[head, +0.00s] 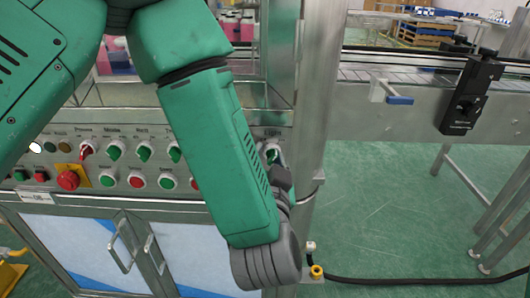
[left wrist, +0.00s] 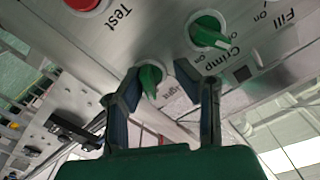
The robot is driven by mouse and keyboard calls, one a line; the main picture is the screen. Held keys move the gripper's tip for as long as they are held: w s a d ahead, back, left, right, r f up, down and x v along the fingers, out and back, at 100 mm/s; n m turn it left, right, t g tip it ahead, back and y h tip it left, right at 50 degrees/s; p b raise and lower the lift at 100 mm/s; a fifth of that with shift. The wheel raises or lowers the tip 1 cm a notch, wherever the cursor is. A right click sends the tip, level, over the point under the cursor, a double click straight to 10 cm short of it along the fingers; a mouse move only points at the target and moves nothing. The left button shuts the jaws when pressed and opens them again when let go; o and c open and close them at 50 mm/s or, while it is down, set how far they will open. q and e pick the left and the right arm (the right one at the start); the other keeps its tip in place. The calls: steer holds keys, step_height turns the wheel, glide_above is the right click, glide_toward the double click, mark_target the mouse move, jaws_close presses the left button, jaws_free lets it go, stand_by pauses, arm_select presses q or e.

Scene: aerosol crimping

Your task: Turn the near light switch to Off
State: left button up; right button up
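The light switch is a green rotary knob (left wrist: 150,80) on the metal control panel, with a partly covered label that reads like "Light" beside it. In the head view the knob (head: 271,153) shows at the panel's right end, partly hidden by my gripper. My left gripper (left wrist: 160,82) is open, with one finger on each side of the knob. I cannot tell whether either finger touches it. In the head view the left gripper (head: 280,172) is mostly behind my green arm. My right gripper is not in view.
A green Crimp knob (left wrist: 208,32) sits close to one finger. A red button (left wrist: 82,4) is by the Test label. Other switches and a red emergency button (head: 68,180) fill the panel's left. A metal post (head: 318,90) stands right of the panel. A conveyor (head: 400,110) lies beyond.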

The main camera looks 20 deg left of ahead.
mark_target(284, 147)
arm_select(q)
steer(key=d, duration=0.3)
steer(key=shift+r, duration=0.15)
steer(key=shift+c, duration=1.1)
steer(key=shift+d, duration=0.15)
jaws_close()
steer(key=shift+s+a, duration=0.15)
steer(key=shift+a, duration=0.75)
steer(key=shift+a+f, duration=0.25)
steer(key=shift+a, duration=0.15)
steer(key=shift+d+r, duration=0.1)
steer(key=shift+d, duration=0.4)
steer(key=shift+a+r+n, duration=0.1)
steer(key=shift+a+n, duration=0.15)
steer(key=shift+n, duration=0.05)
steer(key=shift+r+n+p, duration=0.1)
steer(key=shift+n+p, duration=0.45)
steer(key=shift+n, duration=0.45)
steer(key=n, duration=0.2)
steer(key=shift+n+p, duration=0.3)
steer(key=shift+n, duration=0.1)
steer(key=n, duration=0.3)
steer(key=shift+a, duration=0.2)
steer(key=shift+a+n, duration=0.1)
steer(key=shift+n, duration=1.6)
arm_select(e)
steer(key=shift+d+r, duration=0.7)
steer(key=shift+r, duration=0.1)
